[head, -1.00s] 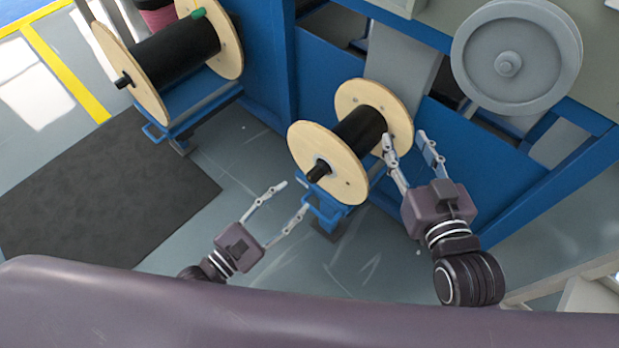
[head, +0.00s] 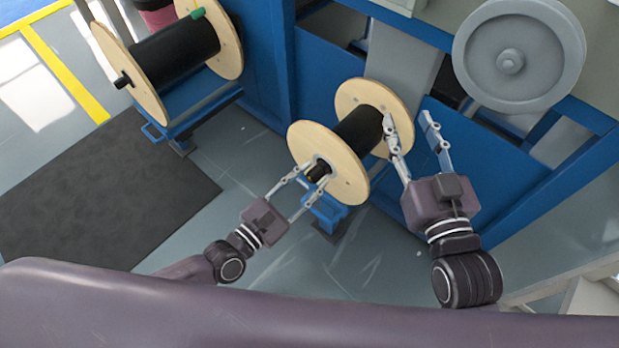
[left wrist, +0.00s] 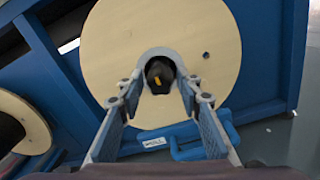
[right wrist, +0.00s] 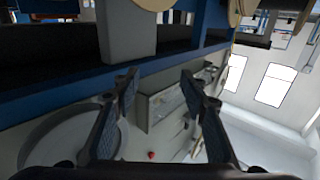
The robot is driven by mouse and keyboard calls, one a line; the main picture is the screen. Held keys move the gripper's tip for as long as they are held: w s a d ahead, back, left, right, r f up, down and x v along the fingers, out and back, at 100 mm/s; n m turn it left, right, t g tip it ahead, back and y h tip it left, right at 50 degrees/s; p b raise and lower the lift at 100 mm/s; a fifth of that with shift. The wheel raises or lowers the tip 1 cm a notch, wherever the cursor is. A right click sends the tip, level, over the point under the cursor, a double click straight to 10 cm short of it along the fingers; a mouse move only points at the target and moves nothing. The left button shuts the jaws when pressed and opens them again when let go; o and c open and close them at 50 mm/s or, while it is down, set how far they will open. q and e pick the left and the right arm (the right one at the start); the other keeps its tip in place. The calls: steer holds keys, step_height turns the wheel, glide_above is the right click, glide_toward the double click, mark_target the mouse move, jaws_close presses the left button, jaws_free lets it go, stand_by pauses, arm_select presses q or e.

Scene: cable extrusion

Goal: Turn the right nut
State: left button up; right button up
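The right spool (head: 340,165) has two light wooden discs and a black wound core, and sits low on a blue stand. A dark round end piece with a yellow mark (head: 317,172) sticks out of its near disc; it also shows in the left wrist view (left wrist: 160,76). I take this end piece as the nut. My left gripper (head: 311,170) is open, with its fingertips on either side of the end piece; firm contact cannot be made out. My right gripper (head: 408,119) is open and empty, just right of the spool's far disc.
Another spool (head: 175,55) stands on a blue stand at upper left. A grey wheel (head: 518,55) and blue machine frame (head: 480,160) lie beyond and beside my right gripper.

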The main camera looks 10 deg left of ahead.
arm_select(q)
jaws_close()
